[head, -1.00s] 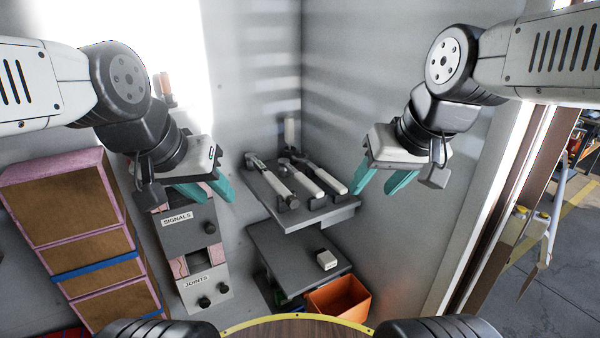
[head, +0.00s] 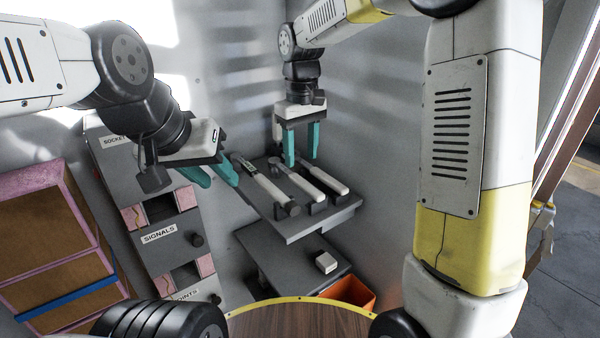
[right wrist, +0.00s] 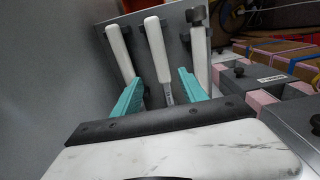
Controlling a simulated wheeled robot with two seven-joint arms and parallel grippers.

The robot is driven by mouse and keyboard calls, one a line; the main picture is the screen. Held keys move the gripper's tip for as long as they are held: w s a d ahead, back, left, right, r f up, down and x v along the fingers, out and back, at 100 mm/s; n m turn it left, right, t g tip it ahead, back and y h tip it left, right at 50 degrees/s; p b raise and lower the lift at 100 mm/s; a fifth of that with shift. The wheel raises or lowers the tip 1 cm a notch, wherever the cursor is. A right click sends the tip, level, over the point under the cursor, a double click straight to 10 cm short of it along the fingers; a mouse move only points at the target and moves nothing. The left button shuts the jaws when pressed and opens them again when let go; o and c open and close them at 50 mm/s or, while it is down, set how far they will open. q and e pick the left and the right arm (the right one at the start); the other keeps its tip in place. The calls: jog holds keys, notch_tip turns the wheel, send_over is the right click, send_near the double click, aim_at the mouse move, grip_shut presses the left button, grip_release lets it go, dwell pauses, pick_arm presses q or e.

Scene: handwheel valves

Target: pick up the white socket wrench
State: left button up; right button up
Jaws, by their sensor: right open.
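Three white-handled tools lie side by side on a grey shelf (head: 300,232): a left one (head: 264,187), a middle one (head: 297,183) and a right one (head: 328,181). I cannot tell for sure which is the socket wrench. My right gripper (head: 302,160) is open and empty, pointing down over the far part of the shelf. In the right wrist view, the middle tool's white handle (right wrist: 157,50) shows between the teal fingers (right wrist: 160,82), apart from both, with another handle on each side. My left gripper (head: 220,180) is open and empty, left of the shelf.
A lower grey shelf holds a small white box (head: 326,262), with an orange bin (head: 350,290) beneath. A grey drawer unit labelled SIGNALS (head: 160,234) stands left, beside a brown-fronted cabinet (head: 45,225). Walls close in behind the shelf.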

aim_at(300, 178)
jog(key=f, duration=0.6)
jog(key=shift+a+f, duration=0.2)
jog(key=shift+f, duration=0.05)
grip_shut()
